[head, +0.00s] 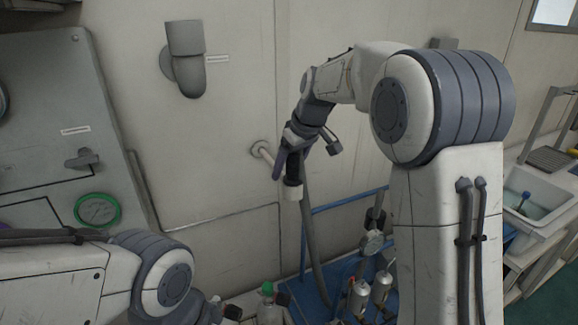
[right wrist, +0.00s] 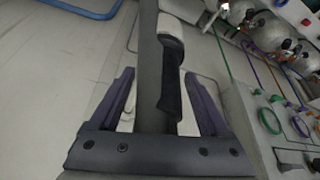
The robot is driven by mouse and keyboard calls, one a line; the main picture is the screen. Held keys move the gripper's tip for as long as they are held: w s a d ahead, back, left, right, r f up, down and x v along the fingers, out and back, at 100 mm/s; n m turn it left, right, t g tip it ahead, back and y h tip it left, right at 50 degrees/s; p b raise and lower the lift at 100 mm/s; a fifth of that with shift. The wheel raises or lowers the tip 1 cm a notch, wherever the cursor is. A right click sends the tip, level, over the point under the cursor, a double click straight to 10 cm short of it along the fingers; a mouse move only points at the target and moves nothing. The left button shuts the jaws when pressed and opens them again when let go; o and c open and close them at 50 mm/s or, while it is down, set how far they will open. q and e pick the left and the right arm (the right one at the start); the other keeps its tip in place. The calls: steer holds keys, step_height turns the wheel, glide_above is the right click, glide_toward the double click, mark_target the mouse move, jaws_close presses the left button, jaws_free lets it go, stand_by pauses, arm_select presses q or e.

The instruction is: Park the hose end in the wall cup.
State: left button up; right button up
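The hose end (head: 292,189) has a dark grip and a pale tip that points down in the head view. It also shows in the right wrist view (right wrist: 171,90), lying between the fingers. Its grey hose (head: 311,235) bends over near my right gripper (head: 287,165) and runs down to the blue bench. My left gripper is out of view.
A grey elbow-shaped fixture (head: 186,60) hangs higher on the wall. Metal bottles and valves crowd the blue bench (head: 310,300). A sink (head: 533,193) is at right. The wall around the fitting is clear.

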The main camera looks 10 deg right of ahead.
steer(key=b+v, duration=0.1)
steer(key=v, duration=0.9)
steer(key=shift+r+b, duration=0.25)
steer(key=shift+b, duration=0.15)
steer(key=shift+s, duration=0.1)
